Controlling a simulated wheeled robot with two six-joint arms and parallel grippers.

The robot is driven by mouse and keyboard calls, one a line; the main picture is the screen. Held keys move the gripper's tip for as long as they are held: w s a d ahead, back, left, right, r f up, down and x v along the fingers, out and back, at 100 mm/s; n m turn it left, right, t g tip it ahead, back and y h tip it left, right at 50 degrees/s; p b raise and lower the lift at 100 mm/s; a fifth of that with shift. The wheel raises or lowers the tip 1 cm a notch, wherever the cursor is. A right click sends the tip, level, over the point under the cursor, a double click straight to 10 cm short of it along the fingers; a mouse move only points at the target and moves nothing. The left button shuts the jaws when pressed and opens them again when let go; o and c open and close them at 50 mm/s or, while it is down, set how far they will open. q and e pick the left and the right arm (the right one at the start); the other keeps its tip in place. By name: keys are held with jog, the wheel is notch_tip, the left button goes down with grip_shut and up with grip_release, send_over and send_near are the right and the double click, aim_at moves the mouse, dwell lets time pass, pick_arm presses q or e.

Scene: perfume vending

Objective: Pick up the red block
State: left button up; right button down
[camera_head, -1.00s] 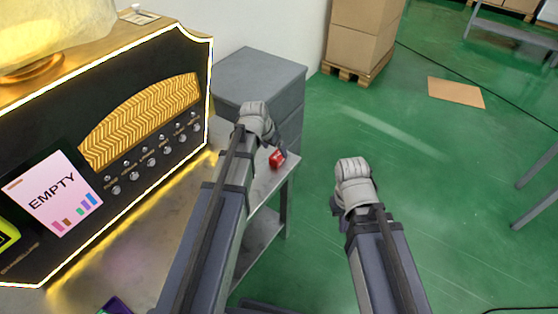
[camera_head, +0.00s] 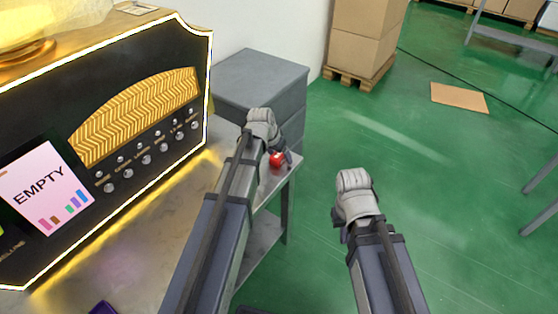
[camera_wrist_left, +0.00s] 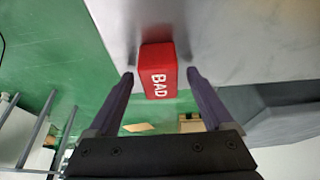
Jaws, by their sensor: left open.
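The red block (camera_head: 277,160) sits on the grey metal table near its right edge. In the left wrist view the red block (camera_wrist_left: 157,70) shows the white word "BAD" on its face. My left gripper (camera_head: 279,155) is at the block. In the left wrist view the two fingers of my left gripper (camera_wrist_left: 160,78) are open, one on each side of the block, with a small gap visible at each side. My right gripper (camera_head: 342,228) hangs over the green floor, away from the table; its fingers are mostly hidden behind the wrist.
A black and gold vending machine (camera_head: 120,170) with an "EMPTY" screen (camera_head: 45,188) stands on the table's left. A grey cabinet (camera_head: 262,78) stands behind the table (camera_head: 150,245). Stacked boxes (camera_head: 362,35) are at the back.

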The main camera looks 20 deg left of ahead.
aim_at(279, 154)
pick_arm(q)
grip_shut()
dwell(0.5)
jog(key=shift+r, duration=0.1)
notch_tip(279, 154, up, 10)
jog(key=p, duration=1)
